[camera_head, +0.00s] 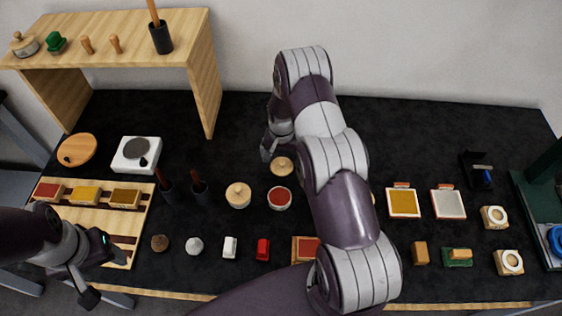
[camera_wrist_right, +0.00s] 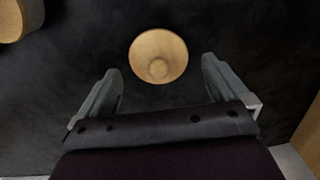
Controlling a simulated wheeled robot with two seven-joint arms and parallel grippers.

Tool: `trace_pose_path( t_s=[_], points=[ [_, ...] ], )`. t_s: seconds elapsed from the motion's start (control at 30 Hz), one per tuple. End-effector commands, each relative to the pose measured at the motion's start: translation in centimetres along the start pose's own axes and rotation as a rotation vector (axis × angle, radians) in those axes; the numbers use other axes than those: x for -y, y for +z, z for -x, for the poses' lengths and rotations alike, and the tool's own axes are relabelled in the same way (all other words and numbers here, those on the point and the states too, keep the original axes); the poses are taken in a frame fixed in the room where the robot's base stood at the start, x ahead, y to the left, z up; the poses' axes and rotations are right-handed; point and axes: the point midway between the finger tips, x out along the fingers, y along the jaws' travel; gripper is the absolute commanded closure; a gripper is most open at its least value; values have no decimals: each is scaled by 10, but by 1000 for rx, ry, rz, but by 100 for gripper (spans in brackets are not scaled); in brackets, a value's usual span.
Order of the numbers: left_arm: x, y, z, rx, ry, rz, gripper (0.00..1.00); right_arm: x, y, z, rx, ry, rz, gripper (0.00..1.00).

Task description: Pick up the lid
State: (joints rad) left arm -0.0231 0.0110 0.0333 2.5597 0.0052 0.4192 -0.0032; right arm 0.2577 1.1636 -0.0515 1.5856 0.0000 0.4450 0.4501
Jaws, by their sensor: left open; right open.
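The lid is a round pale wooden disc with a small knob. It lies on the dark table top in the head view (camera_head: 283,165), just behind an open jar with red contents (camera_head: 279,198). It also shows in the right wrist view (camera_wrist_right: 158,50), beyond and between the fingers, apart from both. My right gripper (camera_head: 269,149) is open and empty, just left of and beyond the lid; its fingers also show in the right wrist view. My left gripper (camera_head: 98,270) is open at the lower left, far from the lid.
A lidded jar (camera_head: 238,195) stands left of the open jar. Dark cups with sticks (camera_head: 200,190) stand further left, near a white scale (camera_head: 136,154). A wooden shelf (camera_head: 120,45) rises at the back left. My right arm covers the table right of the lid.

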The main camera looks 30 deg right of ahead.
Motion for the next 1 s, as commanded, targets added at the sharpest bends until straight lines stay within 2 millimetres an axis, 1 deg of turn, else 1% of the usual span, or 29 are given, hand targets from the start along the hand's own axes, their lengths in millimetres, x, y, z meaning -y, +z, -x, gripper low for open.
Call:
trace_pose_path(
  t_s=[0.03, 0.13, 0.2, 0.37, 0.4, 0.47, 0.5, 0.53, 0.87, 1.0],
  points=[
    [0, -1, 8, 0, 0, 0, 42, 0, 0, -5, 1, 1, 0, 0],
    [0, -1, 9, 0, 0, 0, 42, 0, 0, -18, 0, 0, 0, 0],
    [0, -1, 9, 0, 0, 0, 42, 0, 0, -21, -1, 0, 0, 0],
    [0, -1, 8, 0, 0, 0, 42, 0, 0, -22, -1, -1, 1, 0],
    [0, -1, 8, 0, 0, 0, 42, 0, 0, -21, -1, -1, 1, 13],
    [0, -1, 8, 0, 0, 0, 42, 0, 0, -21, -1, -1, 1, 33],
    [0, -1, 8, 0, 0, 0, 42, 0, 0, -21, -1, -1, 1, 46],
    [0, -1, 8, 0, 0, 0, 42, 0, 0, -21, -1, -1, 1, 54],
    [0, -1, 6, 0, 0, 0, 42, 0, -1, -19, -2, -1, 1, 54],
    [0, 0, -1, 0, 0, 0, 42, 1, -2, -8, -4, -2, 1, 54]
  ],
)
